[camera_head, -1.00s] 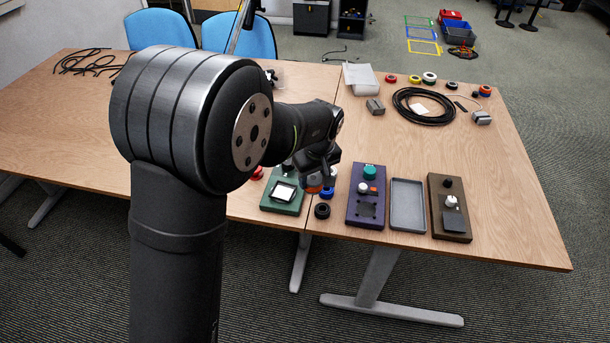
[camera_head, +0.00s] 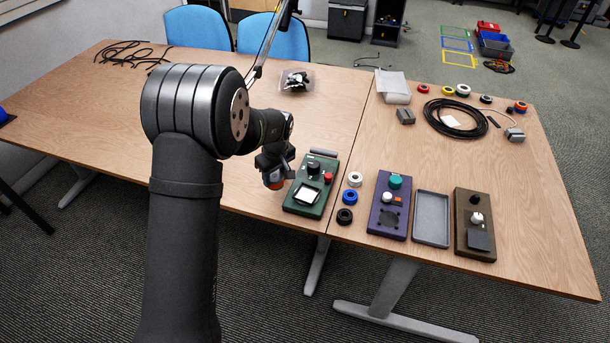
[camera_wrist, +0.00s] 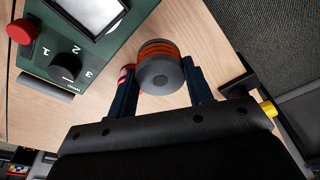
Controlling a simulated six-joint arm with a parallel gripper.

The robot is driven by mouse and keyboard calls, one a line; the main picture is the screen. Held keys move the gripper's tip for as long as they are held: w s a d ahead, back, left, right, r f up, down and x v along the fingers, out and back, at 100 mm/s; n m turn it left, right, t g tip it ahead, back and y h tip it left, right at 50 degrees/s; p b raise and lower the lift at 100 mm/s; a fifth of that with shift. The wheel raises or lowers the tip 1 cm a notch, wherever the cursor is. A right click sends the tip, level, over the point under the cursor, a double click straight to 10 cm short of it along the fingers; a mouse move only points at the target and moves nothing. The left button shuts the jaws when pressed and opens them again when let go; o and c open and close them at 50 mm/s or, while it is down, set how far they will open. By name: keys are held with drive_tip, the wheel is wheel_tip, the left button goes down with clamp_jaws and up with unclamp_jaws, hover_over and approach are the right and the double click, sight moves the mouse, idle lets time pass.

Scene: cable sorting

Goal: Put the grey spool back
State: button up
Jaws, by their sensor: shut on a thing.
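My gripper (camera_head: 274,176) is at the left of the green control box (camera_head: 303,207), apart from the arm's shoulder. In the wrist view my gripper (camera_wrist: 161,88) is shut on a spool (camera_wrist: 158,76) with a dark grey end face and orange bands around its side. The spool's orange part also shows under the gripper in the head view (camera_head: 276,185). A red thing (camera_wrist: 125,73) shows beside the left finger, mostly hidden. I cannot tell whether the held spool touches the table.
Right of the green box stand a white spool (camera_head: 355,179), a blue spool (camera_head: 350,197) and a black spool (camera_head: 344,216). Beyond are a purple box (camera_head: 376,222), an empty grey tray (camera_head: 432,220) and a brown box (camera_head: 463,238).

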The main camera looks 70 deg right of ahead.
drive_tip(key=w, duration=0.1)
drive_tip(key=w+f, duration=0.1)
drive_tip(key=shift+w+f, duration=0.1)
drive_tip(key=shift+w, duration=0.25)
drive_tip(key=shift+f, duration=1.9)
drive_tip(key=shift+f, duration=0.2)
drive_tip(key=shift+f, duration=0.5)
drive_tip(key=shift+f, duration=0.1)
drive_tip(key=o, duration=1.5)
